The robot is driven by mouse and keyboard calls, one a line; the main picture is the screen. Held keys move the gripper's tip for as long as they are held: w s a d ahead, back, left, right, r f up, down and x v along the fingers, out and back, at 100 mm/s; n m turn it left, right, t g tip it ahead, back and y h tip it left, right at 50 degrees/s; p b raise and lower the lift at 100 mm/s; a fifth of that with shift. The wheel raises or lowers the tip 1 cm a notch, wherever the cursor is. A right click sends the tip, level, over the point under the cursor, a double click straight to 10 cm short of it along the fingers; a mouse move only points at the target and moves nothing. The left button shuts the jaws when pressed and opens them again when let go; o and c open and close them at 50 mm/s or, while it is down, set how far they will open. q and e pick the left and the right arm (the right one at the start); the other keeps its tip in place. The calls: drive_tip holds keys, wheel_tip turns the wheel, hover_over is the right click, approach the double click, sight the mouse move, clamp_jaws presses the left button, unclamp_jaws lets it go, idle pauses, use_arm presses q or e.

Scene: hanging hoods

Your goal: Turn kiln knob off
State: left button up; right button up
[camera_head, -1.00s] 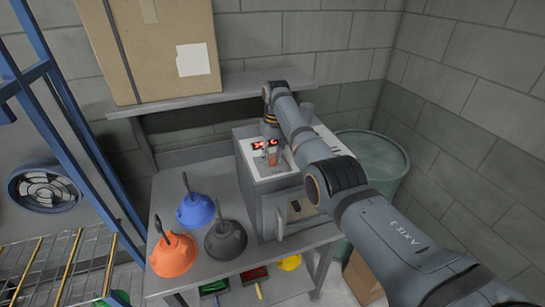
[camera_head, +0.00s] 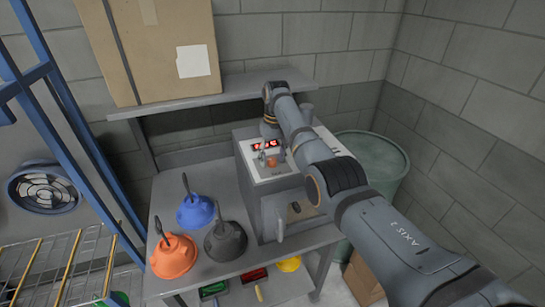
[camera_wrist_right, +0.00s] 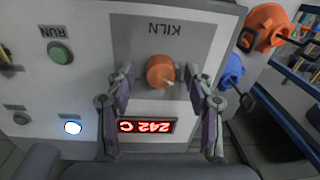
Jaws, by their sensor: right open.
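The kiln knob (camera_wrist_right: 160,72) is orange with a pale pointer mark toward the lower right in the right wrist view. It sits on a grey panel labelled KILN, which appears upside down. In the head view the knob (camera_head: 272,162) is small, on top of the kiln box (camera_head: 262,190). My right gripper (camera_wrist_right: 160,78) is open, with one finger on each side of the knob and visible gaps between. It also shows over the panel in the head view (camera_head: 272,155). A lit red display (camera_wrist_right: 147,126) reads 242 C. My left gripper is not in view.
A green RUN button (camera_wrist_right: 60,52) and a lit white-blue button (camera_wrist_right: 72,127) share the panel. Blue (camera_head: 195,211), orange (camera_head: 174,256) and dark (camera_head: 226,241) hoods stand left of the kiln. A cardboard box (camera_head: 150,50) is on the shelf behind; a green barrel (camera_head: 372,160) is to the right.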

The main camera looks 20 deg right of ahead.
sight(274, 159)
drive_tip(key=r, duration=0.7)
drive_tip(key=shift+d+r, duration=0.2)
drive_tip(key=shift+r, duration=0.1)
drive_tip(key=shift+f, duration=0.1)
